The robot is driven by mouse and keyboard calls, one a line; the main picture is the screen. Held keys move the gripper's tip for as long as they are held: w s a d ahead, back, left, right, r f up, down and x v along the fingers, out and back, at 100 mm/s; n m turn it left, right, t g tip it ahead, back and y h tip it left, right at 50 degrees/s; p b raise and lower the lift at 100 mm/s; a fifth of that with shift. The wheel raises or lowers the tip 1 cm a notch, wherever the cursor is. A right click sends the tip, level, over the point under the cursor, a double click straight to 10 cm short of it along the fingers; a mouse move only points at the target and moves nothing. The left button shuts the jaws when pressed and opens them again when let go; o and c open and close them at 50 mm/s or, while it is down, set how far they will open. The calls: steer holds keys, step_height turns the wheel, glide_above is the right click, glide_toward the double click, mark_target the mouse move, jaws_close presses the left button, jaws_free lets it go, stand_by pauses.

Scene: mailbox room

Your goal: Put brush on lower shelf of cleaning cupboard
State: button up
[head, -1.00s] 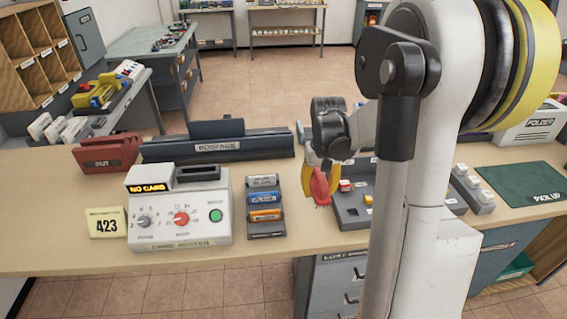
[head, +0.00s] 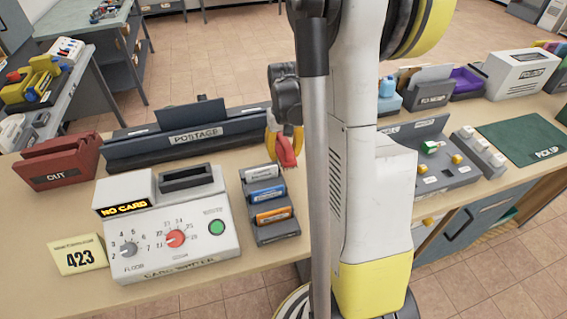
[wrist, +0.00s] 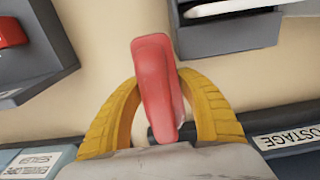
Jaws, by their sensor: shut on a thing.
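My gripper (head: 284,142) is shut on a red brush (head: 287,152), held above the tan counter behind the card rack. In the wrist view the two yellow fingers (wrist: 160,112) curve around the red brush (wrist: 154,75), which stands out between them. The bristles are hardly visible in the current views. Part of my arm and column blocks the middle of the head view. I cannot make out the cleaning cupboard or its lower shelf in these frames.
A sloped panel (head: 436,160) and green mat (head: 523,137) lie to the right. Open tiled floor (head: 230,55) is behind.

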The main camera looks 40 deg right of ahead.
steer(key=shift+f+b, duration=0.7)
steer(key=shift+f, duration=1.1)
steer(key=shift+f, duration=0.1)
steer(key=shift+f, duration=0.15)
steer(key=o, duration=1.3)
steer(key=shift+r, duration=0.2)
